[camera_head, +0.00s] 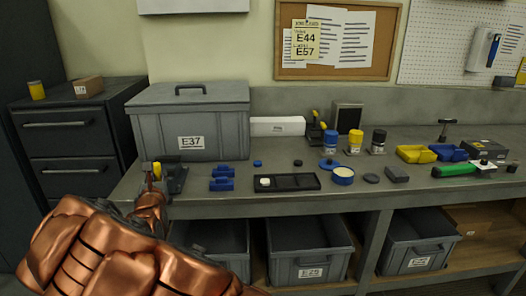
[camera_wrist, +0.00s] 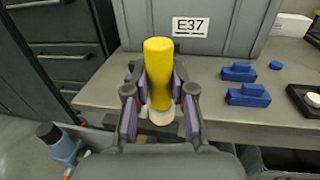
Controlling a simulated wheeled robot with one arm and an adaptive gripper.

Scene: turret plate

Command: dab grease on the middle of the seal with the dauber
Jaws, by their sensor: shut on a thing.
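My gripper (camera_head: 154,172) is at the front left of the bench, left of the blue blocks. In the wrist view my gripper (camera_wrist: 160,95) is shut on a yellow-handled dauber (camera_wrist: 158,65) with a pale lower end (camera_wrist: 161,116). The dauber (camera_head: 157,170) shows only as a small yellow part in the head view. An open blue tin (camera_head: 343,176) with cream contents, seemingly the grease, stands mid-bench. A black tray (camera_head: 293,182) holds a white round piece (camera_head: 265,182) at its left; I cannot tell for certain whether this is the seal.
A grey lidded box (camera_head: 190,115) marked E37 stands behind. Blue blocks (camera_head: 222,183) lie left of the tray. Capped bottles (camera_head: 355,143) stand behind the tin. Yellow and blue bins (camera_head: 416,154) are further right.

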